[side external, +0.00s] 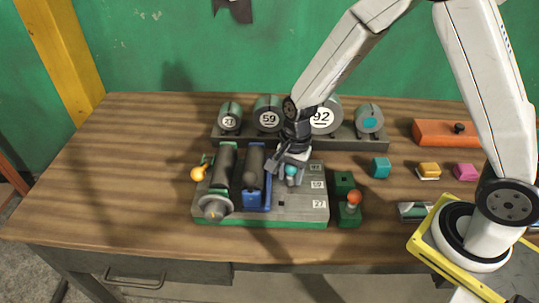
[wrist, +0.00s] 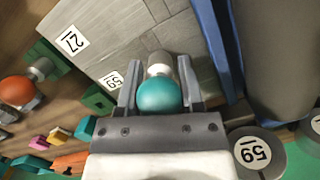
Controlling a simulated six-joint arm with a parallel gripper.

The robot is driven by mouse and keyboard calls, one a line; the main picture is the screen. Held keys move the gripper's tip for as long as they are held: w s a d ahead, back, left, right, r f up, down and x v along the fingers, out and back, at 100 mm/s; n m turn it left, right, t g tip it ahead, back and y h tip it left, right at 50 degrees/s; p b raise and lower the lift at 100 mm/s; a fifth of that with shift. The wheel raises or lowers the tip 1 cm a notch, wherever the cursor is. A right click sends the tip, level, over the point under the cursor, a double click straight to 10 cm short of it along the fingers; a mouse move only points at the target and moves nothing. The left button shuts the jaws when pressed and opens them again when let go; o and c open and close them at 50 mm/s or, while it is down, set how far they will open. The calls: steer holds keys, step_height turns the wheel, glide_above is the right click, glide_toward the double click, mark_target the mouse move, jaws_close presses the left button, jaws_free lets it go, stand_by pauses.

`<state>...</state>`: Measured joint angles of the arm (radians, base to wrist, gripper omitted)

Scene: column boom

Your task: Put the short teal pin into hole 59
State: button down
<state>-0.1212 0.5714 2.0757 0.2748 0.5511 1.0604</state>
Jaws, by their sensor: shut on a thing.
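The short teal pin has a round teal knob (wrist: 159,95) on a silver collar (wrist: 159,65); the knob also shows in the side view (side external: 291,171). My gripper (wrist: 159,72) is shut on this pin, one finger on each side, over the grey board (side external: 300,208) with a green base. Number plates 59 (side external: 317,184) and 27 (side external: 319,203) sit along the board's right edge, with another plate above them. In the wrist view, plate 59 (wrist: 112,82) lies beside the left finger. The pin's lower end and hole 59 are hidden; I cannot tell whether the pin is inserted.
Numbered cylinders (side external: 269,113) sit in a rack behind. Right are a red-knobbed pin (side external: 353,200) on green blocks and a teal cube (side external: 381,167). The table's left is clear.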

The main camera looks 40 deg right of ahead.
stand_by(0.3)
steer(key=shift+c, duration=0.7)
jaws_free()
steer(key=shift+r, duration=0.15)
steer(key=shift+w+d+r, duration=0.1)
steer(key=shift+d+r, duration=0.05)
steer(key=shift+r, duration=1.1)
steer(key=shift+w+d+r, duration=0.1)
steer(key=shift+d+r, duration=0.1)
steer(key=shift+r, duration=1.05)
steer(key=shift+d+r, duration=0.15)
steer(key=shift+r, duration=1.1)
steer(key=s+d+n+t, duration=0.1)
steer(key=s+d+n, duration=0.2)
steer(key=n, duration=0.3)
steer(key=s+d+n+t+h, duration=0.1)
steer(key=s+d+n+t, duration=0.1)
steer(key=s+n, duration=0.4)
steer(key=shift+s+d+r+n, duration=0.2)
steer(key=shift+d+r+n, duration=0.25)
steer(key=shift+n, duration=0.35)
